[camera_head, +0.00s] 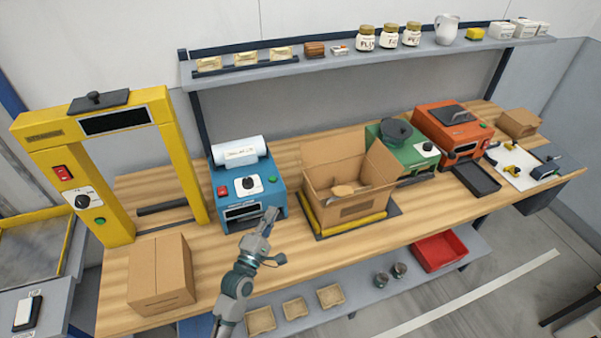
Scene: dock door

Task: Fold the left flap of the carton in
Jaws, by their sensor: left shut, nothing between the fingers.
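The brown carton (352,211) stands open on a dark platform with yellow bars, mid-bench. Its back flap (333,150) and its right flap (381,160) stand up. I cannot clearly make out the left flap at its left side. Tan contents (350,189) show inside. My left gripper (270,214) is shut and empty. It is to the left of the carton, apart from it, in front of the blue machine. My right gripper is not in view.
The blue machine (246,185) stands left of the carton, and a green machine (405,150) stands close behind its right side. A closed box (160,270) and a yellow frame (184,165) are at the left. Bare bench (300,256) lies in front of the carton.

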